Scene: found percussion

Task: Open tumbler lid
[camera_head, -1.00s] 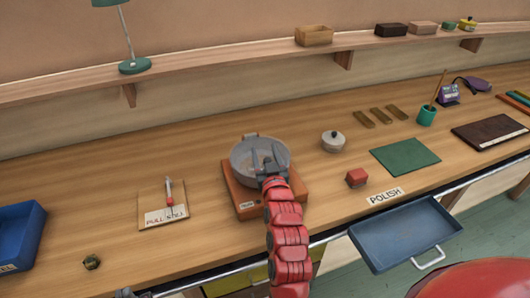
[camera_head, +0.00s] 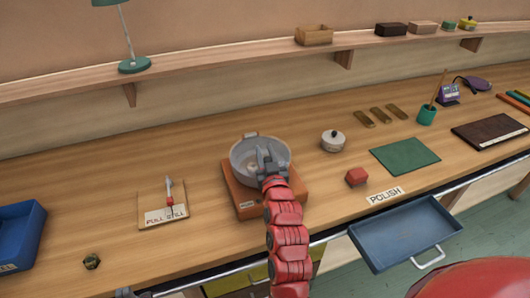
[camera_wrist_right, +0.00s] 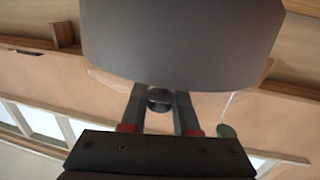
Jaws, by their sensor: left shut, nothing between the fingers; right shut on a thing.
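The tumbler (camera_head: 236,160) is a grey round drum on an orange-brown base (camera_head: 240,205), near the middle of the bench. My right gripper (camera_head: 265,160) comes in over its near side and covers part of its top, so I cannot tell clearly how the lid sits. In the right wrist view the gripper (camera_wrist_right: 160,98) is shut on a small dark round knob, just below a large grey curved surface (camera_wrist_right: 180,40) that fills the upper part. I take the knob as the lid's. My left gripper (camera_head: 127,293) shows only as a dark tip at the bottom edge, apart from everything.
A labelled board with a tool (camera_head: 165,205) and a nut (camera_head: 92,262) lie left. An open blue drawer (camera_head: 405,235) juts out at front right.

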